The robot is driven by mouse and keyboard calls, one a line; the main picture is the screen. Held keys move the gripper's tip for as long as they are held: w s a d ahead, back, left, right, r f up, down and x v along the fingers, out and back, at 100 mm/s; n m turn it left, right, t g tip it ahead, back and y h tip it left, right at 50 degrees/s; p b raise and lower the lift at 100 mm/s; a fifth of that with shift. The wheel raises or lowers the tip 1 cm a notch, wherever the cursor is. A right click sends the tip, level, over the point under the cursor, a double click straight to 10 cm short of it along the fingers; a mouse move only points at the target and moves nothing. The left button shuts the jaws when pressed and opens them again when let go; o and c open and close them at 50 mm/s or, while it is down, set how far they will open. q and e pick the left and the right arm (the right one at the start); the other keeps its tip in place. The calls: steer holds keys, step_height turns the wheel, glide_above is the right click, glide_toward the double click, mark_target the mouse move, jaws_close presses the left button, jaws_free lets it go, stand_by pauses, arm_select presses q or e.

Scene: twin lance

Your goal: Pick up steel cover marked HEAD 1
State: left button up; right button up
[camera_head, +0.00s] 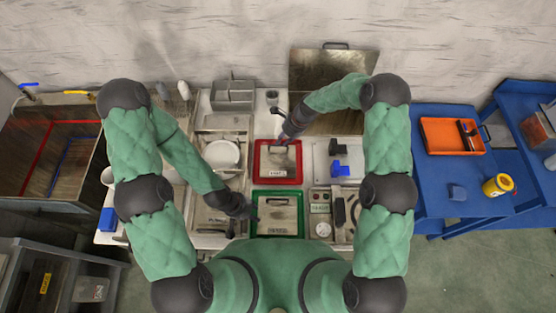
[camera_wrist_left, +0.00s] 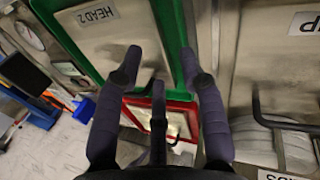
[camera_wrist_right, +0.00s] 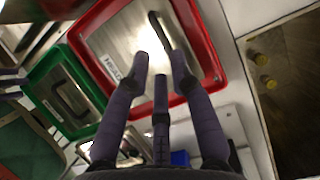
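A steel cover with a dark bar handle (camera_wrist_right: 160,32) lies in a red-rimmed tray (camera_wrist_right: 86,30). Its white label (camera_wrist_right: 110,68) reads HEAD, the number unclear in the right wrist view. In the head view the red tray (camera_head: 258,162) is in the middle of the bench. My right gripper (camera_head: 283,138) is over its back edge, open and empty, fingertips near the handle but apparently apart from it. A second steel cover (camera_wrist_left: 115,32), marked HEAD 2, lies in the green-rimmed tray (camera_head: 277,234) in front. My left gripper (camera_head: 249,211) is open and empty at that tray's left edge.
White plates (camera_head: 221,154) lie left of the red tray, a blue object (camera_head: 340,170) right of it. A large steel panel (camera_head: 318,72) stands behind. A blue table (camera_head: 432,190) with an orange tray (camera_head: 452,136) and yellow can (camera_head: 497,186) is at right.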

mark_target(278, 159)
steer(key=shift+d+x, duration=0.1)
steer(key=shift+x, duration=1.55)
steer(key=shift+d+x, duration=0.15)
steer(key=shift+x, duration=1.45)
steer(key=shift+f, duration=0.1)
steer(key=shift+w, duration=0.1)
jaws_close()
